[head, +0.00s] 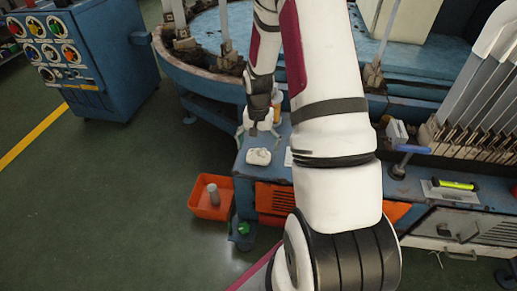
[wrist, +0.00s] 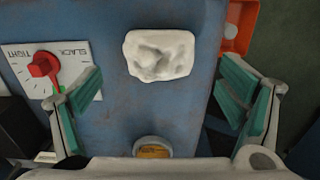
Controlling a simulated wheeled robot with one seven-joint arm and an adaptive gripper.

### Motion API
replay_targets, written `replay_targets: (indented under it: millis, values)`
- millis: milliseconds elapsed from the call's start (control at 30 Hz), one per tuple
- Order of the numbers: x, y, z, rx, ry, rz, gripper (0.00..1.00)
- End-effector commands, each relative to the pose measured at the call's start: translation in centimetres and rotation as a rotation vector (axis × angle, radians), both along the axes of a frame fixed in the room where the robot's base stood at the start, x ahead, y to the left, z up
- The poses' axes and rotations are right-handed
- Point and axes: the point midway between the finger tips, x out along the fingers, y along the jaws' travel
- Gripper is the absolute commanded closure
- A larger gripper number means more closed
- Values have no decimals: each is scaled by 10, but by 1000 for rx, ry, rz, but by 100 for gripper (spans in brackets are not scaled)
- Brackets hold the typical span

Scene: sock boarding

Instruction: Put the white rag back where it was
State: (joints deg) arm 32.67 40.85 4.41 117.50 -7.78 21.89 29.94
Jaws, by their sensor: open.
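The white rag (head: 258,156) lies crumpled in a small pad on the blue bench top (head: 250,178), near its left front corner. In the wrist view the rag (wrist: 160,54) lies flat on the blue surface, ahead of my fingertips and roughly centred between them. My gripper (head: 257,128) hangs just behind the rag in the head view. In the wrist view my gripper (wrist: 163,98) has its two green-padded fingers spread wide, with nothing between them. The rag appears apart from the fingers.
A dial plate with a red knob (wrist: 43,65), marked TIGHT and SLACK, is left of the rag. A round container with yellowish contents (wrist: 152,147) stands near my gripper. An orange bin (head: 203,208) holding a grey cylinder is on the floor. Floor at left is clear.

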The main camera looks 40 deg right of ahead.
Motion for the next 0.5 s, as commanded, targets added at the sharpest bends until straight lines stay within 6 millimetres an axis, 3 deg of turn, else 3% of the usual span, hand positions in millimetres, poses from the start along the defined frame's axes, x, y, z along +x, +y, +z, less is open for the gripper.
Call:
replay_targets:
  millis: [33,200,500]
  values:
    - [0,0,16,-2,-3,0,11]
    - [0,0,48,-1,-2,0,11]
    - [0,1,79,-1,-1,4,11]
